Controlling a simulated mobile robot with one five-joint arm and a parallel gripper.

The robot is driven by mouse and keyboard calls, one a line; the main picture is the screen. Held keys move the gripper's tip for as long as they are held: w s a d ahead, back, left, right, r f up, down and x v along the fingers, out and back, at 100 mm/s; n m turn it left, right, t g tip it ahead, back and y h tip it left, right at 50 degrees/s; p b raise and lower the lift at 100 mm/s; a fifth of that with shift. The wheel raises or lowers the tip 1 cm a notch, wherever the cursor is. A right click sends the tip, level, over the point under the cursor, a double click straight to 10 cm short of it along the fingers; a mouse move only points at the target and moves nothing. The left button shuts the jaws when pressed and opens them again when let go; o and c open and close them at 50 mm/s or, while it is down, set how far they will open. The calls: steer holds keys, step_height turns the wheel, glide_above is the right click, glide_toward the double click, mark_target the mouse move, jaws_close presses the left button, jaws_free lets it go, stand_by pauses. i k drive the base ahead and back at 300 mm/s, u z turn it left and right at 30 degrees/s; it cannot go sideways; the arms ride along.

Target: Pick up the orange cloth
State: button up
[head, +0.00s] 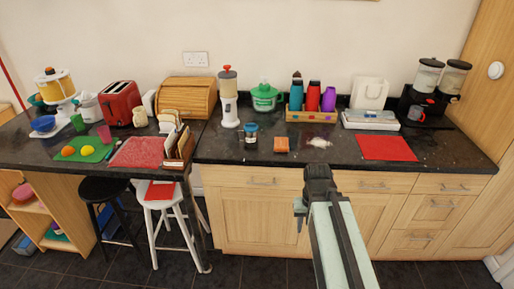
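A small orange folded item (281,145), which looks like the orange cloth, lies flat on the dark granite counter (340,150), near its front edge and left of the middle. My gripper (318,172) is at the dark far end of my pale green arm, in front of the counter's front edge. It appears to the right of the orange cloth and nearer to me, apart from it. The fingers are too small and dark to tell whether they are open or shut.
A blue-lidded jar (251,132) stands left of the cloth, and a whitish patch (319,142) lies to its right. A red mat (388,147) lies farther right. Bottles in a wooden tray (311,116) stand behind. Stools (165,200) stand at left.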

mark_target(281, 143)
steer(key=u, duration=3.85)
steer(key=k, duration=2)
steer(key=z, duration=1.25)
steer(key=i, duration=1.7)
steer(key=u, duration=0.05)
